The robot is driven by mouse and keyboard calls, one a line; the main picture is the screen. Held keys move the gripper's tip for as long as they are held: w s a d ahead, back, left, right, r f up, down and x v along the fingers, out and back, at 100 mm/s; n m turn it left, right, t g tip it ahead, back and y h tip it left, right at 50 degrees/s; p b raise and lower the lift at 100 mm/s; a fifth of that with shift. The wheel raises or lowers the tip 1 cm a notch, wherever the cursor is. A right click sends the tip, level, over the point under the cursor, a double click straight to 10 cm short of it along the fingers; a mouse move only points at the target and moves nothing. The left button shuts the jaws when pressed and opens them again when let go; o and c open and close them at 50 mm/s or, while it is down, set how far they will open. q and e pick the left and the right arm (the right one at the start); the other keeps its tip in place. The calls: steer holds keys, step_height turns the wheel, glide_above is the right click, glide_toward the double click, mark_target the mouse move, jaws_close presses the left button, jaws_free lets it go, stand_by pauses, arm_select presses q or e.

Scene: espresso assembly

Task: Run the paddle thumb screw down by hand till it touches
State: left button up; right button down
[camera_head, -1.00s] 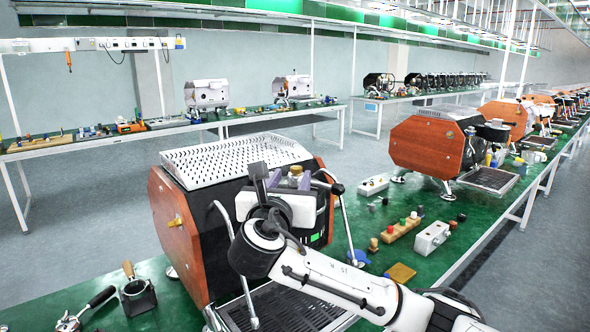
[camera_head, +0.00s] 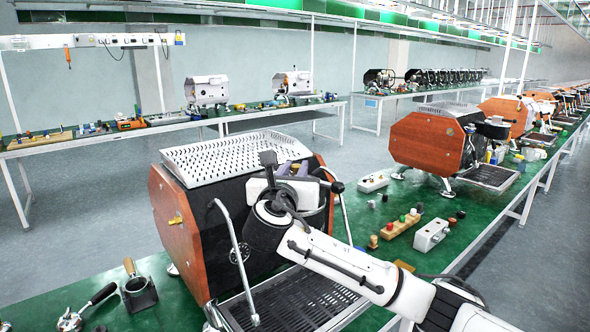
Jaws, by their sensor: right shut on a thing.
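The espresso machine (camera_head: 183,237) with wooden side panels and a perforated steel top stands on the green bench. My right gripper (camera_head: 291,171) is at the top front of the machine, at its group area. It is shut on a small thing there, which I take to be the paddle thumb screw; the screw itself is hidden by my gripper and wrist. Whether the screw touches its seat cannot be seen. A black-knobbed lever (camera_head: 337,187) sticks out just right of the gripper. My left gripper is not in view.
A wooden block with coloured pegs (camera_head: 401,226) and a white block (camera_head: 431,235) are at the right. The drip tray (camera_head: 295,300) is under my arm.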

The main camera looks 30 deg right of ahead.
steer(key=shift+a+m+g+h, duration=0.1)
steer(key=shift+m+g+h, duration=0.2)
steer(key=shift+g, duration=0.1)
steer(key=m+g+h, duration=0.2)
steer(key=m+g, duration=0.1)
steer(key=g, duration=0.1)
steer(key=shift+w+a+h, duration=0.2)
steer(key=shift+w+h, duration=0.1)
steer(key=shift+h, duration=0.1)
steer(key=shift+w+m+g+h, duration=0.15)
steer(key=shift+m+g+h, duration=0.65)
steer(key=shift+m+g, duration=1.1)
steer(key=shift+f+m+g, duration=0.1)
steer(key=shift+m+g, duration=0.2)
steer(key=shift+g, duration=1)
steer(key=c, duration=1.5)
jaws_free()
steer(key=shift+c, duration=0.2)
steer(key=shift+w, duration=0.1)
steer(key=s+a+b, duration=0.1)
steer(key=a+b, duration=0.1)
steer(key=a, duration=0.8)
steer(key=shift+a, duration=0.15)
steer(key=shift+s, duration=0.1)
